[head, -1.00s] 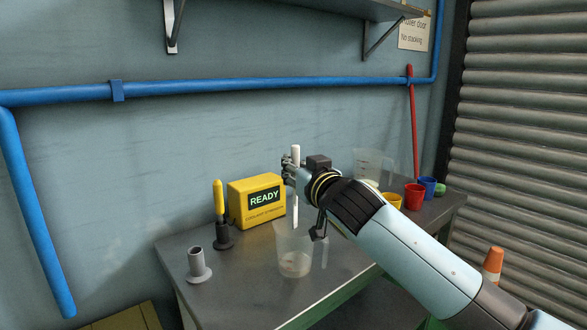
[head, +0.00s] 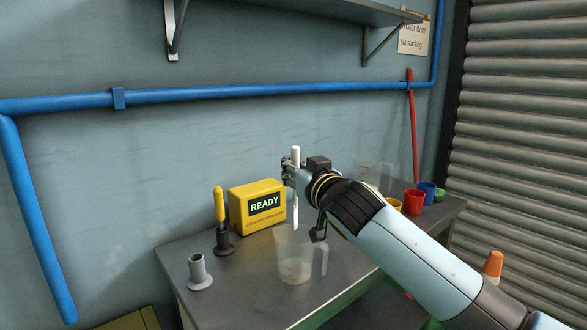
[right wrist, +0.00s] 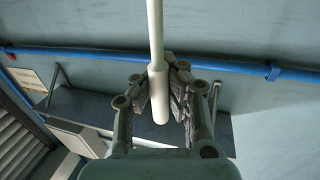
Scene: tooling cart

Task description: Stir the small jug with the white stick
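My right gripper (head: 291,172) is shut on the white stick (head: 295,212) near its thick upper end and holds it roughly upright. The stick also shows in the right wrist view (right wrist: 155,35), with its thick end between the fingers (right wrist: 165,95). The small jug (head: 288,252) is clear, with its handle to the right, and stands on the table below the stick. A little pale content shows in its bottom. The stick's lower tip is at about the height of the jug's rim; I cannot tell whether it is inside. My left gripper is not in view.
The grey table (head: 235,300) holds a grey empty holder (head: 199,273), a yellow-handled tool (head: 219,205) in a dark holder, and a yellow READY box (head: 240,215). A larger clear jug (head: 368,172) and red (head: 413,202) and blue (head: 428,191) cups stand behind my arm.

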